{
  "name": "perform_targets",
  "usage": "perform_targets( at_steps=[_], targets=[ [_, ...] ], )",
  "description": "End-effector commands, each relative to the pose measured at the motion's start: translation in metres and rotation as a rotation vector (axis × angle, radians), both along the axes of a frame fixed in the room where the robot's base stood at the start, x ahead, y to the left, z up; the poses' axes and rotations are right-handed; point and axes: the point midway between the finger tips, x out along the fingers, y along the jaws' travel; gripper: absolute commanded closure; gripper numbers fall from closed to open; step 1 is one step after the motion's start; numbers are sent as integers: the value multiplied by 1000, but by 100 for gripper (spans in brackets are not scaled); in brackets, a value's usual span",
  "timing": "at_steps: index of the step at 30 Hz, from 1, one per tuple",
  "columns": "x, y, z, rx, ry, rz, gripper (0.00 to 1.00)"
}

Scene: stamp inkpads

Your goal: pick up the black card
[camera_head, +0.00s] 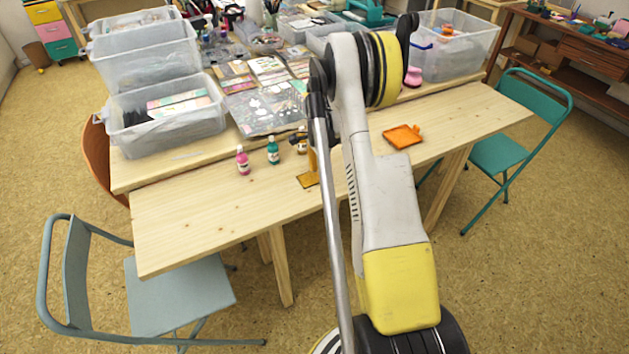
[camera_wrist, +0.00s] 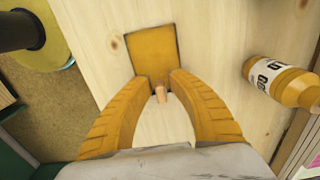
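I cannot make out a black card in either view. My gripper (camera_wrist: 162,80) points down at the light wooden table, its two yellow fingers apart with a gap between the tips. A flat mustard-yellow rectangle with a dark edge (camera_wrist: 150,52) lies on the table just beyond the fingertips. It also shows in the head view (camera_head: 308,180), below my gripper (camera_head: 313,163). A small tan peg (camera_wrist: 160,94) shows in the gap between the fingers; whether they touch it is unclear. My arm hides part of the table.
Pink (camera_head: 242,161) and green (camera_head: 272,151) bottles stand to the left. An orange inkpad (camera_head: 403,136) lies right of my arm. Clear bins (camera_head: 165,135) and craft cards crowd the back; the front left table is clear.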

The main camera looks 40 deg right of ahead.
Motion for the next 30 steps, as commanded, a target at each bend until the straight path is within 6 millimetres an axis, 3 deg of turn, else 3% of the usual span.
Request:
perform_targets(
  at_steps=[5, 6, 8, 22, 30],
  targets=[
    [0, 0, 0, 0, 0, 0, 78],
    [0, 0, 0, 0, 0, 0, 81],
    [0, 0, 0, 0, 0, 0, 100],
    [0, 0, 5, 0, 0, 0, 100],
    [0, 0, 44, 0, 0, 0, 100]
  ],
)
